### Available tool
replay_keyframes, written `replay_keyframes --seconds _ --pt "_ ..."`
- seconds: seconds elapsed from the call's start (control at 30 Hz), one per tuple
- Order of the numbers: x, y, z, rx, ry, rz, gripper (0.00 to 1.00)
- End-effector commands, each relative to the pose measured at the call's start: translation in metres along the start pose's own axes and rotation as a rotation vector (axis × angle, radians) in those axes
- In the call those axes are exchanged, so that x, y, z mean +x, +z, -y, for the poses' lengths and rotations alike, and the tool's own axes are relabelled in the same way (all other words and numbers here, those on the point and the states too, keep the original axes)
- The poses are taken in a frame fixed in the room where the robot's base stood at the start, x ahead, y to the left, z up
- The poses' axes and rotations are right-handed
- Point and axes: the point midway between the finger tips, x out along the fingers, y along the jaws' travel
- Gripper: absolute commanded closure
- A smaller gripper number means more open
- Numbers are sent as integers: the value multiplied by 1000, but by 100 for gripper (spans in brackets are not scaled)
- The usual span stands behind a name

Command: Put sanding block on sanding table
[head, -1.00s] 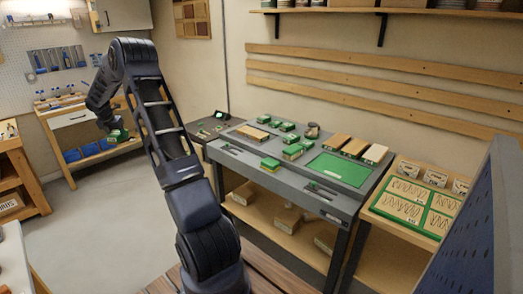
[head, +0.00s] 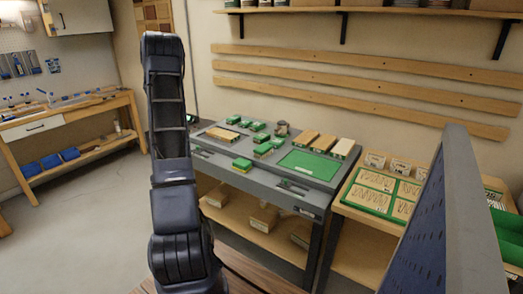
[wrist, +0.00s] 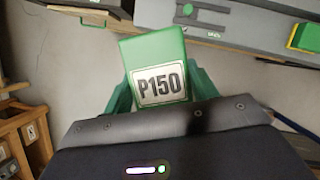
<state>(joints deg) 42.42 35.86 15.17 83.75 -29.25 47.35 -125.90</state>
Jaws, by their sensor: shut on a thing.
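My gripper (wrist: 165,95) is shut on a green sanding block (wrist: 150,50) with a white "P150" label, seen in the wrist view. The block is held clear of the floor. In the head view the gripper and the block are hidden behind my raised arm. The sanding table is the grey bench (head: 232,175) right of my arm in the head view. Several green sanding blocks (head: 243,164) stand on it, with a flat green pad (head: 310,163) at its right part. A grey bench edge (wrist: 215,25) with another green block (wrist: 304,37) shows at the wrist view's upper right.
Wooden blocks (head: 333,146) lie at the table's back. A side table (head: 345,205) with green-framed sheets stands right of it. A blue panel (head: 435,225) rises at the front right. A wooden workbench (head: 75,120) stands far left, with open floor before it.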

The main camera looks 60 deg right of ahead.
Motion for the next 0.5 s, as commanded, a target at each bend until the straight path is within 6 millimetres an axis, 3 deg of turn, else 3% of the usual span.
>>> replay_keyframes --seconds 0.03,0.2,0.5 --pt "3 13 22 20 -7 2 69" --pt "12 48 87 72 -27 6 69" --pt "24 96 209 166 -65 12 69"
